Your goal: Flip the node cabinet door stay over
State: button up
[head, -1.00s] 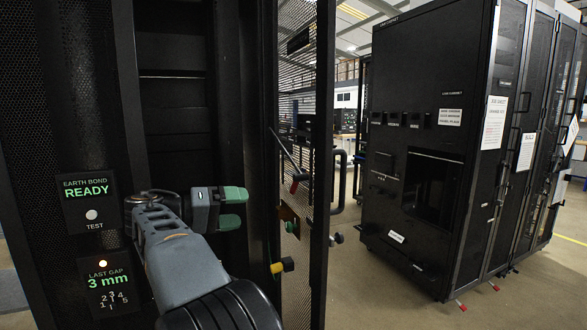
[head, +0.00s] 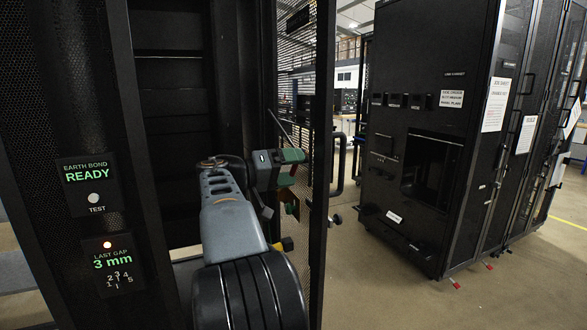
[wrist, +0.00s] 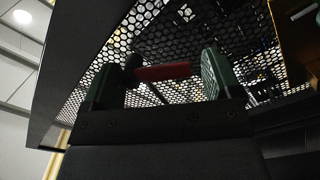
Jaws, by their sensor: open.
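The door stay's thin dark rod (head: 282,126) slants across the inside of the open mesh door (head: 319,190). Its red grip (wrist: 165,72) shows in the wrist view, lying roughly crosswise between the fingers; contact cannot be told. My gripper (head: 290,169) is open, with green finger pads, close to the door's inner side. In the head view the gripper hides the red grip. The wrist view shows one pad on each side of the grip (wrist: 158,80).
The cabinet's left post carries a panel reading "EARTH BOND READY" (head: 88,173) and "LAST GAP 3 mm" (head: 112,263). A yellow-ended knob (head: 287,244) is low by the door. Another black cabinet (head: 400,232) stands right, beyond open floor.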

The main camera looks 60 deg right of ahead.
jog(key=shift+s+d, duration=0.25)
jog(key=shift+d, duration=0.1)
jog(key=shift+c, duration=0.5)
jog(key=c, duration=0.7)
jog(key=shift+o, duration=0.2)
jog(key=shift+f, duration=0.1)
